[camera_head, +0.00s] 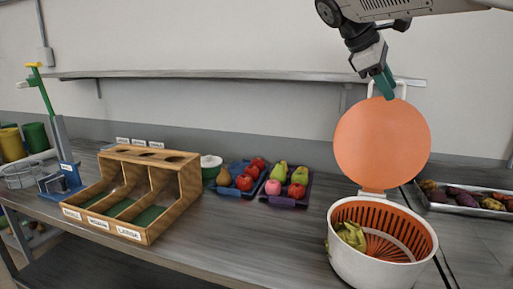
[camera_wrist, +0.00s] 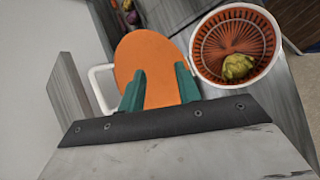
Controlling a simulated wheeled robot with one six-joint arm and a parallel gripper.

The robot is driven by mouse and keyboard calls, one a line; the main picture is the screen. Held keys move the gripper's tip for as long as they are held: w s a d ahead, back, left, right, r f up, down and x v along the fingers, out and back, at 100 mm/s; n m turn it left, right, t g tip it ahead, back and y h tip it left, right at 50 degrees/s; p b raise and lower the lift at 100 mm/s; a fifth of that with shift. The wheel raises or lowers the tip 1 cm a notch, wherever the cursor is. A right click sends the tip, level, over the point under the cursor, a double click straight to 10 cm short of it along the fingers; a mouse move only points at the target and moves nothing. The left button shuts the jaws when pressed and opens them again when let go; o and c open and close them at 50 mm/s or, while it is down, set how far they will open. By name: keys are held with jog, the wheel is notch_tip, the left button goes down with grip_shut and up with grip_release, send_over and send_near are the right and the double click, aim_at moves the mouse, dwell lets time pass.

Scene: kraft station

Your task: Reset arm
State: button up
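My gripper (camera_head: 385,85) is in the air at the upper right of the head view, just above the raised orange lid (camera_head: 382,143) of a white spinner bowl (camera_head: 372,265). In the wrist view its two green fingers (camera_wrist: 160,88) stand apart with nothing between them; the lid (camera_wrist: 150,60) lies beyond them. I cannot tell whether the fingers touch the lid's white handle (camera_wrist: 100,90). The bowl holds an orange slotted basket (camera_head: 400,240) with a yellow-green leafy item (camera_head: 351,235) in it. The basket also shows in the wrist view (camera_wrist: 228,30).
A wooden sorter box (camera_head: 150,190) with labelled compartments stands left of centre. Two dark trays of fruit (camera_head: 285,200) sit mid-table. A metal tray of vegetables (camera_head: 465,205) is at the right. A blue and green press (camera_head: 62,150) stands at the left. A shelf (camera_head: 230,75) runs along the wall.

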jog(key=s+d+f+m+y, duration=0.2)
jog(key=s+f, duration=0.2)
jog(key=s, duration=0.3)
jog(key=s+d+f+m+y, duration=0.1)
jog(key=s+d+f, duration=0.1)
jog(key=s+f, duration=0.3)
jog(key=s+a+f+m+y, duration=0.2)
jog(key=s+a+f+m, duration=0.1)
jog(key=s+f, duration=0.5)
jog(key=s+a+f+m+y, duration=0.2)
jog(key=s+a+f+m, duration=0.2)
jog(key=s+f, duration=0.4)
jog(key=s, duration=0.4)
jog(key=shift+a+f+y, duration=0.15)
jog(key=shift+f+y, duration=0.2)
jog(key=shift+y, duration=0.05)
